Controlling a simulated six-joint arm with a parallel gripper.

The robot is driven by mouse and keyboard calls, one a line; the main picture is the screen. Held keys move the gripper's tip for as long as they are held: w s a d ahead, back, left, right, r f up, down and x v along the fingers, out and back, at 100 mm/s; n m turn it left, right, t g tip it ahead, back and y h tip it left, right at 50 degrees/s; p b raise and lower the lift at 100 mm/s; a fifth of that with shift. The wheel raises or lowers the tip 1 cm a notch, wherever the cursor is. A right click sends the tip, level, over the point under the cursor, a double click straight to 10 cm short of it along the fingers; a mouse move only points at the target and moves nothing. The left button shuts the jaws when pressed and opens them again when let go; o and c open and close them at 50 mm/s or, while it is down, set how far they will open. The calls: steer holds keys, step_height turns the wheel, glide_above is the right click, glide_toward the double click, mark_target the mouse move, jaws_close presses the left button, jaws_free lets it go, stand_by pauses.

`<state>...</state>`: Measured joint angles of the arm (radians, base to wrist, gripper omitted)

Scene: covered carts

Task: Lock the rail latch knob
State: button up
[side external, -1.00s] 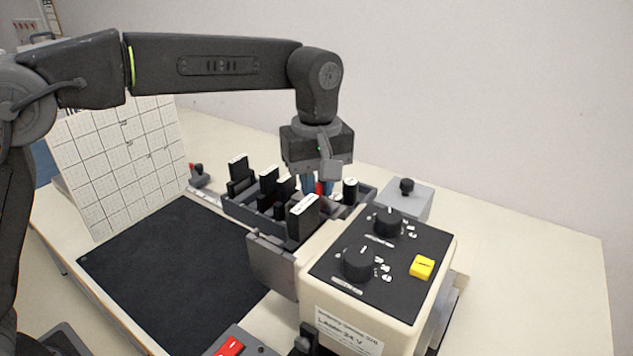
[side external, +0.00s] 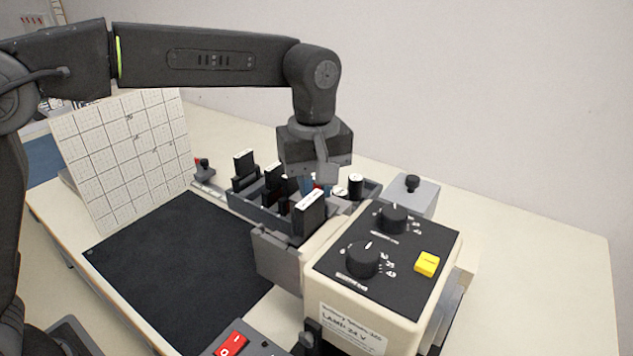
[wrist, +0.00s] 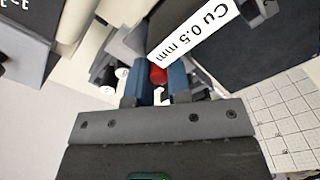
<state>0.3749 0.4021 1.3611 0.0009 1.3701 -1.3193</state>
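A small red cylinder (wrist: 158,75) lies in line with that gap; a bit of red also shows by the fingers in the side view. I cannot tell whether the fingers touch it. I cannot tell for sure which part is the rail latch knob. A red and black knobbed piece (side external: 204,166) sits at the rail's far left end, away from my gripper.
A cream lamp box (side external: 330,300) with black dials and a yellow button (side external: 427,263) stands in front right. Black-handled pieces stand in the crate. A black mat (side external: 175,270) lies clear at left.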

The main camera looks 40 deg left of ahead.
steer(key=o, duration=0.5)
steer(key=shift+s, duration=0.15)
steer(key=shift+c, duration=0.2)
step_height(320, 180, up, 14)
steer(key=shift+f, duration=0.1)
stand_by(0.4)
